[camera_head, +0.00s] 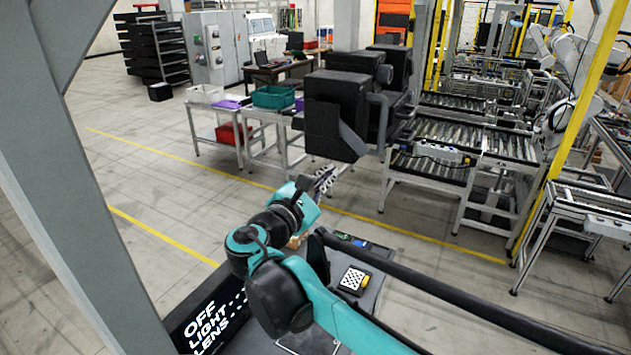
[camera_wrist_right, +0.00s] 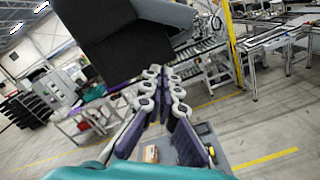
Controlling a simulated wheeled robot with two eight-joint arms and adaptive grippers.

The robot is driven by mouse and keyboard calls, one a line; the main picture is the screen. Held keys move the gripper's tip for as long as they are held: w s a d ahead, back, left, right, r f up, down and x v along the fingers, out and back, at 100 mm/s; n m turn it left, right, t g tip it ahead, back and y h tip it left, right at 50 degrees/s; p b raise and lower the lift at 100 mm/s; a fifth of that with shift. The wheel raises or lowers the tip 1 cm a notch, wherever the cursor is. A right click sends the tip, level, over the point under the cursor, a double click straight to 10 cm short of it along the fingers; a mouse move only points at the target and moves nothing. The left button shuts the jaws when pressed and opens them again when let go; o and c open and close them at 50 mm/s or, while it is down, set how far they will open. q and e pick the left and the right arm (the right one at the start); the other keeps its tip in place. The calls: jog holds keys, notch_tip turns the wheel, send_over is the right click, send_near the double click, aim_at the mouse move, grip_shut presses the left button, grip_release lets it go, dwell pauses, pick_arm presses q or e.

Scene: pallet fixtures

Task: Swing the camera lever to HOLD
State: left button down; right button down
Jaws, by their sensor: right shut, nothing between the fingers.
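A large black boxy unit (camera_head: 336,112) with a slanted grey plate stands high in the middle of the head view. It also fills the upper part of the wrist view (camera_wrist_right: 120,38). I cannot tell which part is the camera lever, and no HOLD mark is readable. A black panel (camera_head: 208,326) at lower left carries the white words OFF, LIGHT and LENS. My right gripper (camera_head: 325,179) is below the black unit, apart from it in the picture. In the wrist view its fingers (camera_wrist_right: 163,84) are shut with nothing held. My left gripper is out of view.
A long black bar (camera_head: 450,297) crosses the lower right. A grey post (camera_head: 75,170) blocks the left side. Behind are a table with a green bin (camera_head: 273,97), roller conveyors (camera_head: 470,150) and a yellow post (camera_head: 575,120). Open floor lies at left.

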aim_at(352, 139)
jog(key=shift+x, duration=1.05)
jog(key=d+r, duration=0.1)
jog(key=d+r+p, duration=0.1)
jog(key=shift+s+r+p, duration=0.25)
jog(key=shift+r+p, duration=0.05)
jog(key=shift+r, duration=0.05)
jog(key=shift+d+r, duration=0.15)
jog(key=shift+s+r, duration=0.1)
jog(key=shift+s, duration=0.05)
jog(key=shift+s+d+r+n, duration=0.1)
jog(key=shift+d+n, duration=0.05)
jog(key=shift+n, duration=0.15)
